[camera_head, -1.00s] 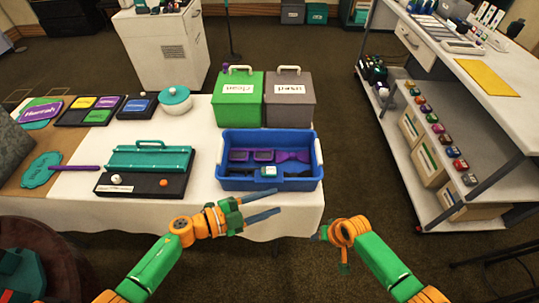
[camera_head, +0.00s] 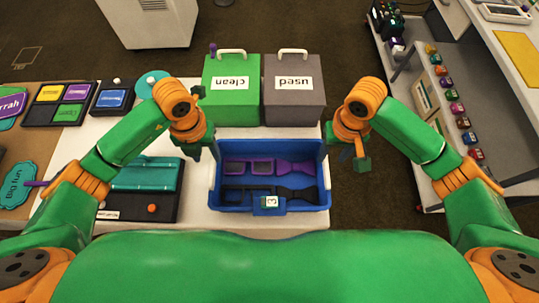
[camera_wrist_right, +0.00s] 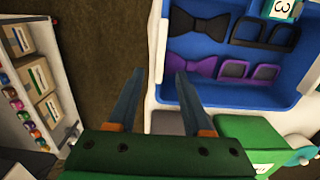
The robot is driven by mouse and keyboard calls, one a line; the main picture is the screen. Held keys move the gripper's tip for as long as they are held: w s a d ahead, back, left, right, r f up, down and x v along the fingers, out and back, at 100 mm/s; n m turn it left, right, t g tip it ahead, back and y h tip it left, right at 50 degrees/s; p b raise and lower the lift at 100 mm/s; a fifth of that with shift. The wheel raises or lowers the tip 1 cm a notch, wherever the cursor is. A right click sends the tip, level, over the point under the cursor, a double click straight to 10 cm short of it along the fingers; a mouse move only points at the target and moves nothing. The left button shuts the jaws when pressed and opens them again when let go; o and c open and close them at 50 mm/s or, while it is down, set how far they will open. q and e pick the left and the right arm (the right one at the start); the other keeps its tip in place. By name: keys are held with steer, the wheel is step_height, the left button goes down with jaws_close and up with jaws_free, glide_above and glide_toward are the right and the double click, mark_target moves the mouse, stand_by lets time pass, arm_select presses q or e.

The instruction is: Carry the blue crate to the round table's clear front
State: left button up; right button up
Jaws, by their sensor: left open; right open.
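The blue crate (camera_head: 270,147) stands upright on the white-clothed table. It holds a purple and a black pair of glasses with bow ties, and a small block marked 3 (camera_head: 270,202) is at its front. My left gripper (camera_head: 197,150) hangs just beyond its left end, apart from it as far as I can tell. My right gripper (camera_head: 362,162) is beyond its right end, with a gap. In the right wrist view, the right gripper (camera_wrist_right: 156,82) is open and empty beside the crate (camera_wrist_right: 240,95) and its white end handle (camera_wrist_right: 160,45). The round table is not in view now.
The green "clean" bin (camera_head: 232,105) and grey "used" bin (camera_head: 292,103) stand close behind the crate. A teal-lidded black tray (camera_head: 145,175) lies to its left. A shelf unit (camera_head: 450,100) is at the right, with open carpet between.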

mark_target(211, 171)
arm_select(q)
steer(key=s, duration=0.2)
steer(key=shift+s+r, duration=0.3)
arm_select(e)
steer(key=shift+s+r, duration=0.15)
steer(key=shift+s, duration=0.5)
steer(key=shift+s+r, duration=0.15)
steer(key=shift+s, duration=0.45)
arm_select(q)
steer(key=shift+f, duration=0.35)
arm_select(e)
steer(key=shift+f, duration=0.35)
arm_select(q)
steer(key=f, duration=0.3)
steer(key=w+f, duration=0.1)
steer(key=f, duration=0.1)
steer(key=shift+f, duration=0.25)
arm_select(e)
steer(key=f, duration=0.3)
steer(key=w+f, duration=0.1)
steer(key=f, duration=0.1)
steer(key=shift+f, duration=0.25)
arm_select(q)
steer(key=shift+s+f, duration=0.25)
steer(key=shift+f, duration=0.2)
arm_select(e)
steer(key=shift+s+f, duration=0.25)
steer(key=shift+f, duration=0.2)
